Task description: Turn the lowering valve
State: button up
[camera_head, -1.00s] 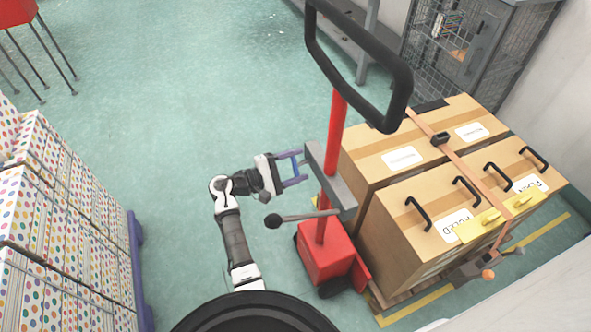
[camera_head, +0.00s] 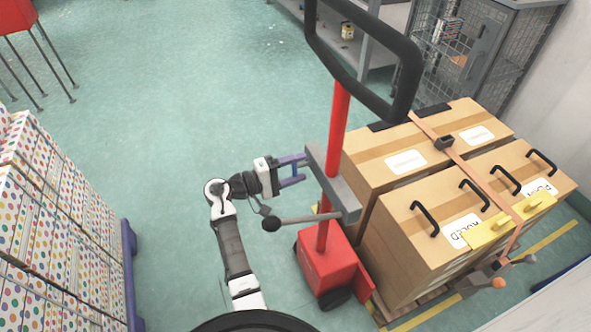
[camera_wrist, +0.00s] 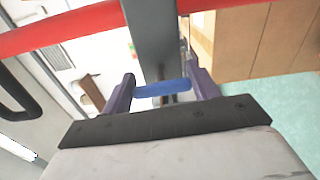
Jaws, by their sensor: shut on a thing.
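The red pallet jack (camera_head: 332,262) stands at centre right, with a red mast and a grey crossbar (camera_head: 333,183). My gripper (camera_head: 293,171) is at the left side of this crossbar. In the wrist view, my gripper (camera_wrist: 165,88) has its purple fingers at the two ends of a short blue bar (camera_wrist: 162,89), close to the grey crossbar (camera_wrist: 153,35). The blue bar looks like the valve handle. How it joins the jack is hidden. A separate grey lever with a black ball knob (camera_head: 271,224) sticks out left below my gripper.
Strapped cardboard boxes (camera_head: 420,235) stand right of the mast. The jack's black loop handle (camera_head: 405,75) rises above my gripper. Dotted stacked boxes (camera_head: 50,230) are at the left, a wire cage (camera_head: 470,50) at the back right. The green floor between is clear.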

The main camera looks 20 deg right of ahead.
jog(key=o, duration=1)
jog(key=a, duration=0.4)
jog(key=a+b, duration=0.1)
jog(key=a, duration=0.9)
jog(key=shift+s+b, duration=0.25)
jog(key=shift+b, duration=0.1)
